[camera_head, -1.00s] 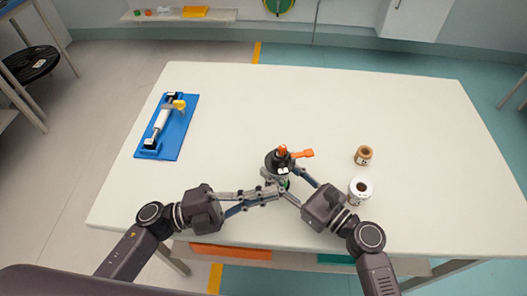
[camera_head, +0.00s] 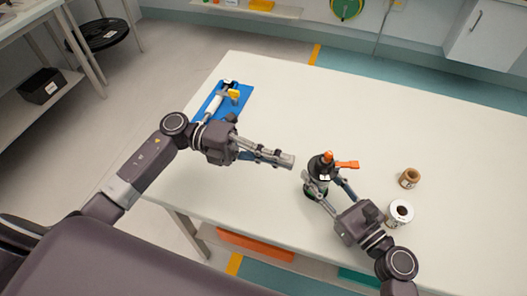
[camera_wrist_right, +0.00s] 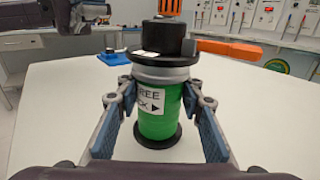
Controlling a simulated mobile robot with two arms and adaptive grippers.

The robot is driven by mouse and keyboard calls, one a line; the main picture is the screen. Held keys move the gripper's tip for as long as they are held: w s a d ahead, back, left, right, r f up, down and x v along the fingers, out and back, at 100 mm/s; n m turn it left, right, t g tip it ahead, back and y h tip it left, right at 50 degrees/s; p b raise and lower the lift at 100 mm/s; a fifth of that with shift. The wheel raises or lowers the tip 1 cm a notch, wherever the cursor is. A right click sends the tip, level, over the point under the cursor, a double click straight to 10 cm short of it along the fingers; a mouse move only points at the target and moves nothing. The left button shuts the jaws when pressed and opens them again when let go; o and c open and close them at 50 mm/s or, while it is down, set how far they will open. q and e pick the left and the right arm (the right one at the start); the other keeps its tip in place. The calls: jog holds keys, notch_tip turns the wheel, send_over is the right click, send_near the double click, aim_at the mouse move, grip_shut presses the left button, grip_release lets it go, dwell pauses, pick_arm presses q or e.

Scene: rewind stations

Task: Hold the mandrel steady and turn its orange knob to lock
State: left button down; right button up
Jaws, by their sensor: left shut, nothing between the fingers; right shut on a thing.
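The mandrel (camera_head: 322,168) stands upright on the white table, with a black top and a green labelled body (camera_wrist_right: 158,112). Its orange knob (camera_head: 347,164) has an arm pointing right; this arm also shows in the wrist view (camera_wrist_right: 230,49). An orange post (camera_head: 328,156) rises from the top. My right gripper (camera_head: 320,190) is shut on the mandrel, its fingers on both sides of the body in the wrist view (camera_wrist_right: 158,98). My left gripper (camera_head: 288,160) is shut and empty, just left of the mandrel and apart from it. The label is partly cut off, reading "REE" and "CK" with an arrow.
A blue board (camera_head: 238,105) with a white roller and yellow handle lies at the far left of the table. A brown roll (camera_head: 409,178) and a white roll (camera_head: 400,212) stand right of the mandrel. The table's back middle is clear.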

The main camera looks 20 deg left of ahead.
aim_at(328, 156)
pick_arm(q)
jog(key=w+d, duration=0.2)
jog(key=d, duration=0.3)
jog(key=shift+w+d, duration=0.2)
jog(key=shift+w, duration=0.2)
jog(key=shift+d+f+n+t, duration=0.1)
jog(key=shift+d+n+t, duration=0.1)
jog(key=shift+n+t, duration=0.4)
jog(key=shift+d+n+t, duration=0.2)
jog(key=shift+n+t, duration=0.1)
jog(key=shift+t, duration=0.5)
jog(key=shift+s+d+n+t+y, duration=0.15)
jog(key=shift+n+t+y, duration=0.2)
jog(key=shift+n+t, duration=0.4)
jog(key=shift+s+d+n+t+y, duration=0.15)
jog(key=shift+n+t+y, duration=0.25)
jog(key=shift+t, duration=0.65)
jog(key=shift+s+d+n+t+y, duration=0.15)
jog(key=shift+n+t+y, duration=0.1)
jog(key=shift+n+t, duration=0.55)
pick_arm(e)
jog(key=shift+s+a, duration=0.2)
pick_arm(q)
jog(key=shift+s+d, duration=0.25)
jog(key=shift+d, duration=0.05)
jog(key=shift+s+d, duration=0.1)
jog(key=shift+d, duration=0.2)
pick_arm(e)
jog(key=shift+w+d, duration=0.15)
jog(key=shift+d, duration=0.05)
